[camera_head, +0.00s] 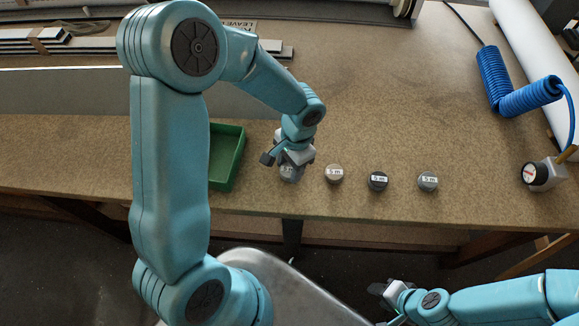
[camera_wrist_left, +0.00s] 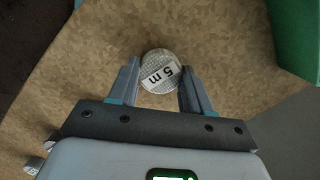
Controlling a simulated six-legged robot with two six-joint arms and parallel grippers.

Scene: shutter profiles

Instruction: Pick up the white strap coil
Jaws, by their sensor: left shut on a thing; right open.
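My left gripper (camera_head: 290,167) points down at the bench near its front edge and is shut on a round, pale, white-looking strap coil (camera_head: 289,175). In the left wrist view the coil (camera_wrist_left: 160,73) sits between the two fingers, its label reading "5 m" facing the camera. In the head view the gripper partly covers it. I cannot tell whether it is clear of the bench. My right gripper (camera_head: 383,290) is open and empty, low in front of the bench.
To the right stand three more labelled coils: a greyish-beige one (camera_head: 334,175), a dark one (camera_head: 378,182) and a grey one (camera_head: 428,182). A green tray (camera_head: 239,160) lies left of the gripper. A blue coiled hose (camera_head: 495,80) and a gauge (camera_head: 537,176) are at the right.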

